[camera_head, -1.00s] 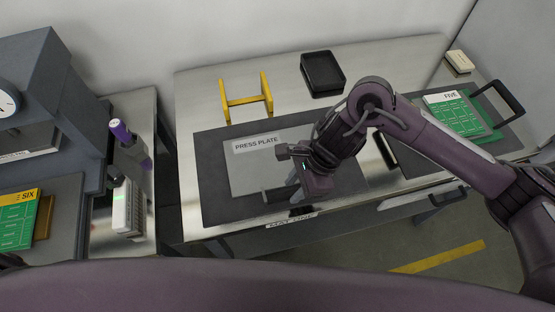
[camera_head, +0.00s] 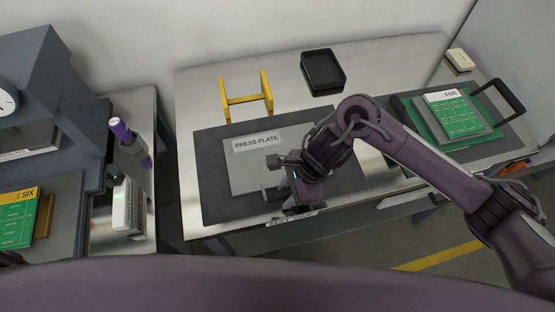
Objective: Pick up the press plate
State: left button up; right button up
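The press plate (camera_head: 247,168) is a flat light-grey sheet with a "PRESS PLATE" label along its far edge. It lies on a dark grey mat (camera_head: 215,205) on the metal table. My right gripper (camera_head: 271,177) is low over the right front part of the plate, with its fingers pointing left. The fingers look spread apart, with grey plate surface showing between them. The gripper and wrist hide the plate's right side, and I cannot tell whether they touch it.
A yellow stand (camera_head: 246,98) and an empty black tray (camera_head: 323,73) stand behind the mat. A green "FIVE" board (camera_head: 459,116) lies at right under my arm's reach. A dark machine (camera_head: 62,90) and a green "SIX" board (camera_head: 17,218) are at left.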

jog(key=shift+f+b, duration=0.15)
jog(key=shift+b, duration=0.15)
grip_shut()
dwell(0.5)
